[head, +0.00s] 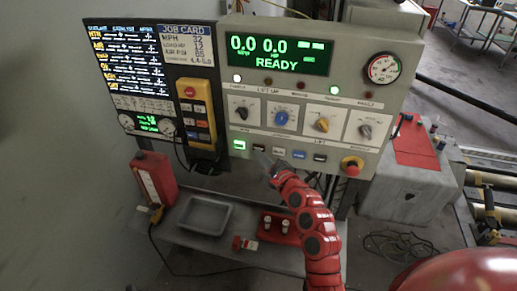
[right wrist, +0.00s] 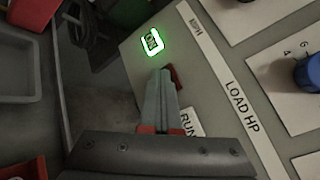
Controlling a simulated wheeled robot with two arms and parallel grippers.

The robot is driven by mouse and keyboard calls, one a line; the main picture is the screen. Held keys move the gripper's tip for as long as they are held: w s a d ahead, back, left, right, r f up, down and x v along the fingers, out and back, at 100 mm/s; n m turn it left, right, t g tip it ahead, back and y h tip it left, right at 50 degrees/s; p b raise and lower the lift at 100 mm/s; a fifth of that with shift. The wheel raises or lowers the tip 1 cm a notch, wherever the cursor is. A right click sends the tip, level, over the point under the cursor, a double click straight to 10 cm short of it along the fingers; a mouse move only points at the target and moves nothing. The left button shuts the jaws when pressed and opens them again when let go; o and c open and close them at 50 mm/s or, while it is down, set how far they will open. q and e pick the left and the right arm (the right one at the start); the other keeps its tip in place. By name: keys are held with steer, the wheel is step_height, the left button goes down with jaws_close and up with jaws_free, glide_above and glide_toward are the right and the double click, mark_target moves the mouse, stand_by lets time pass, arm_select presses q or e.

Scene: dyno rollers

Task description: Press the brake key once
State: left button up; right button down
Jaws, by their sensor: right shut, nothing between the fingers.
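The grey control panel (head: 300,85) has a row of small keys along its lower edge. At the left end is a green-lit key (head: 239,144), also in the right wrist view (right wrist: 151,41). Beside it is a dark reddish key (head: 258,147), partly behind my fingers in the wrist view (right wrist: 172,72). Then come a pale key (head: 279,152) reading "RUN" in the wrist view (right wrist: 189,122), a blue key (head: 299,154) and a dark key (head: 320,157). No brake legend is readable. My right gripper (head: 265,162) is shut and empty, its tips close to the reddish key; contact is unclear.
A red emergency button (head: 352,166) sits at the panel's lower right. The display (head: 280,53) reads READY. Below are a grey tray (head: 207,214), a red canister (head: 154,178) and a red holder (head: 280,228). A yellow pendant (head: 196,112) hangs left of the panel.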

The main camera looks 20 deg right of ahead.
steer(key=shift+s+a+p, duration=0.35)
steer(key=shift+s, duration=0.25)
steer(key=shift+a, duration=0.1)
steer(key=s+a, duration=0.1)
steer(key=s+p, duration=0.1)
steer(key=s+a+p, duration=0.1)
steer(key=s, duration=0.1)
steer(key=shift+a, duration=0.35)
stand_by(0.5)
